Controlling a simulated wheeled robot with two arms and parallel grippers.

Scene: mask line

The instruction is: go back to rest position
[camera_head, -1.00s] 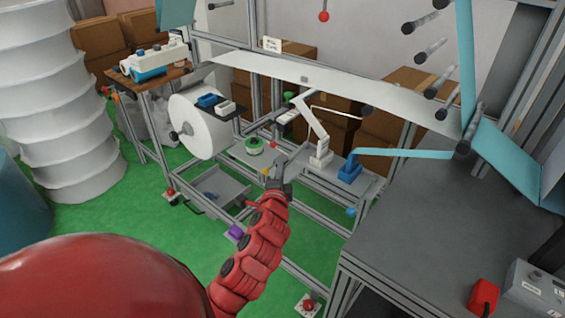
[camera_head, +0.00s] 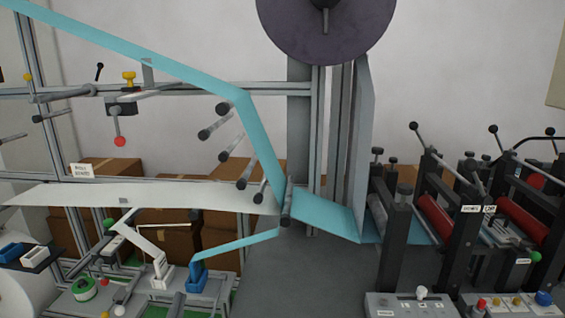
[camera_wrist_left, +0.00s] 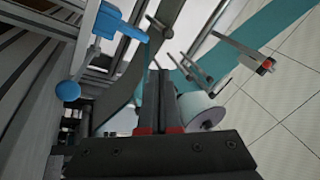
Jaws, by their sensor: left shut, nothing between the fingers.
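My right gripper is not in view.
A white strip (camera_head: 150,195) and a blue strip (camera_head: 185,82) run across the frame. Rollers and a control box (camera_head: 405,304) are at the right. A blue knob (camera_wrist_left: 68,91) shows in the wrist view.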

